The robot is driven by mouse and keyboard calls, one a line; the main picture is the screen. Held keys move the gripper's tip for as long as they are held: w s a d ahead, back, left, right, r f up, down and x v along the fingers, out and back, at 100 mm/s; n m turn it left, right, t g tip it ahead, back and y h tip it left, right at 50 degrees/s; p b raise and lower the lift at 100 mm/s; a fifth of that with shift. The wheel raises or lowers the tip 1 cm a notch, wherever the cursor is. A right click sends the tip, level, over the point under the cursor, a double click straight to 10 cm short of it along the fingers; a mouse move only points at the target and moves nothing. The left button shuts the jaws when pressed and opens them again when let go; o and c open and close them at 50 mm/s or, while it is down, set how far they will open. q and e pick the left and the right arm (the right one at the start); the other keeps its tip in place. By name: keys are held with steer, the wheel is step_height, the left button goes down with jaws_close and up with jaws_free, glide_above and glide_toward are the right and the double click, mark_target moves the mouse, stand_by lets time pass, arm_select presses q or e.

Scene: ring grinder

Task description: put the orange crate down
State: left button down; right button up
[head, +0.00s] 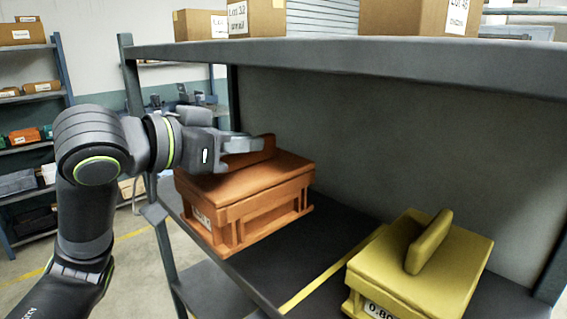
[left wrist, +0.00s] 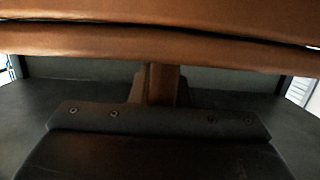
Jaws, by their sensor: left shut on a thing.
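The orange crate (head: 262,190) has a lidded top, a raised handle (head: 250,152) and a white label on its left side. It is upright at the left part of the dark shelf (head: 290,250). I cannot tell whether its underside touches the shelf. My left gripper (head: 245,145) comes in from the left above the lid and is shut on the handle. In the left wrist view the crate's orange surface (left wrist: 160,40) fills the top, with dark finger parts below it. My right gripper is not in view.
A yellow crate (head: 425,265) with an upright handle stands at the right, past a yellow line (head: 330,272) on the shelf. An upper shelf (head: 330,52) with cardboard boxes (head: 255,17) hangs overhead. A shelf post (head: 170,265) stands at the left front.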

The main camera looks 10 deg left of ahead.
mark_target(274, 153)
arm_select(q)
steer(key=x, duration=0.2)
steer(key=r+p+x, duration=0.1)
steer(key=x, duration=0.2)
steer(key=r+p+x, duration=0.1)
steer(key=x, duration=0.2)
steer(key=shift+w+d, duration=0.2)
steer(key=shift+w, duration=0.05)
step_height(274, 153, down, 3)
steer(key=shift+r+p, duration=0.1)
steer(key=shift+p, duration=0.2)
steer(key=shift+s+a+f, duration=0.15)
steer(key=shift+a+f, duration=0.05)
steer(key=shift+f, duration=0.55)
step_height(274, 153, down, 2)
steer(key=shift+d+f+p, duration=0.1)
steer(key=shift+p, duration=0.35)
steer(key=shift+w+d+f+p, duration=0.1)
steer(key=shift+w+f+p, duration=0.1)
steer(key=shift+f+p, duration=0.15)
